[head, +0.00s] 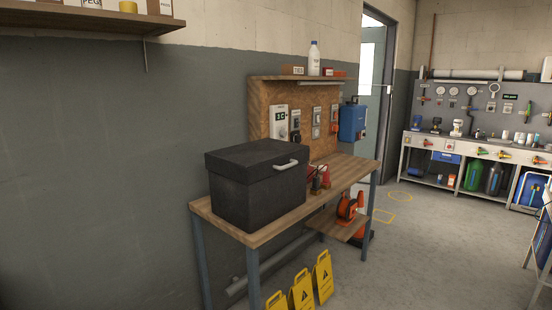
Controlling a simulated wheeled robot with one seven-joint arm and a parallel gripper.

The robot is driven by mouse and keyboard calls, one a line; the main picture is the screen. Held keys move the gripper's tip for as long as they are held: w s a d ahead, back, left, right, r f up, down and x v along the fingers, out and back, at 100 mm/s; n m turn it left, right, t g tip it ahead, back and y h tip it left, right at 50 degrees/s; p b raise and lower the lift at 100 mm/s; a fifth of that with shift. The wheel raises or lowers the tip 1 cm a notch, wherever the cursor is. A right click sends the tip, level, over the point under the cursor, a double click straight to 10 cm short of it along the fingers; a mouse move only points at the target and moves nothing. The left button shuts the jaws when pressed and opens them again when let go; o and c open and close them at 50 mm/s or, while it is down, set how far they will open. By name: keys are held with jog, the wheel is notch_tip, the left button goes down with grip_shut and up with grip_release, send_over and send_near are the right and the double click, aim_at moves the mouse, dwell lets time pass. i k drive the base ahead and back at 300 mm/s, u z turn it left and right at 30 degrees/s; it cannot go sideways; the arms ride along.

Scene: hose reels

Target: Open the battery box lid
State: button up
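The battery box (258,190) is a large black box on the near end of a wooden-topped workbench. Its black lid (250,156) is down and looks closed. A light grey handle (287,165) is on the lid's right-hand front face. My gripper is not in view, so I cannot see how it stands to the box.
The workbench (345,170) stands against the grey wall; small red and dark items sit behind the box. Yellow signs (302,289) stand on the floor before it. An orange reel (347,206) rests on the lower shelf. The floor (420,255) to the right is clear.

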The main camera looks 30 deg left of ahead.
aim_at(248, 163)
jog(key=u, duration=0.6)
jog(key=i, duration=1.4)
jog(key=u, duration=0.65)
